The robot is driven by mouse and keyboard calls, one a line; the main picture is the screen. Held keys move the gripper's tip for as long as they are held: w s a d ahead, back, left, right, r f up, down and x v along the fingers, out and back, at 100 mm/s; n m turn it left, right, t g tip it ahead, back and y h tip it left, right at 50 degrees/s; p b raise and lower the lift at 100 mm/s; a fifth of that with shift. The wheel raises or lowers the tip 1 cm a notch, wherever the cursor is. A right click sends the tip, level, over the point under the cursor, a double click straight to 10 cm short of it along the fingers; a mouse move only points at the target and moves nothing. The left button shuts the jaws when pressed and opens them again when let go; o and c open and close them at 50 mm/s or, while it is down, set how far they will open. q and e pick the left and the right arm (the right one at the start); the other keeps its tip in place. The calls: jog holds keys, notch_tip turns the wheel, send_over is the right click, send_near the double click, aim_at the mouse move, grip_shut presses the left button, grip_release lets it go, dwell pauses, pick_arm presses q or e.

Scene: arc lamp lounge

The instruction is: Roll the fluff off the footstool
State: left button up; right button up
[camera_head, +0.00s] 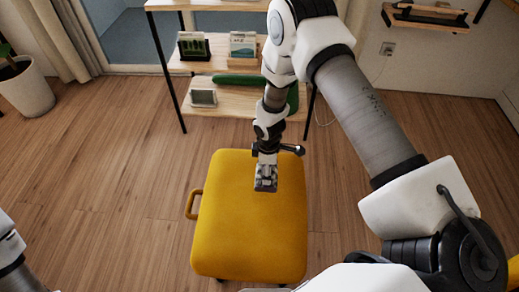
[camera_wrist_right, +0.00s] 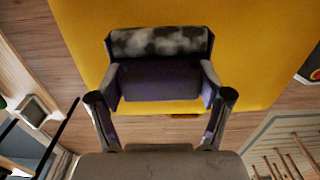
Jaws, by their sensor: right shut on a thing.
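The yellow footstool (camera_head: 245,235) stands on the wood floor in the middle of the head view, with a loop handle on its left side. My right gripper (camera_head: 266,160) is over the footstool's far part, shut on a dark lint roller. The roller's head (camera_head: 265,184) is mottled grey and white. The right wrist view shows this patchy head (camera_wrist_right: 158,41) ahead of my two fingers, against the yellow fabric (camera_wrist_right: 260,50). I cannot tell whether it touches the fabric. No separate fluff shows on the visible fabric. My left gripper is out of view.
A shelf unit (camera_head: 230,100) with framed pictures and a green long object stands just behind the footstool. A potted plant (camera_head: 25,90) is at the far left. A wall shelf (camera_head: 430,18) hangs at upper right. Floor left of the footstool is clear.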

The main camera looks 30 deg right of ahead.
notch_tip(320, 180, up, 3)
jog(key=shift+w+d+f+p, duration=0.1)
jog(key=shift+f+p, duration=0.05)
jog(key=shift+p, duration=0.85)
jog(key=shift+r+p, duration=1)
jog(key=shift+r, duration=0.15)
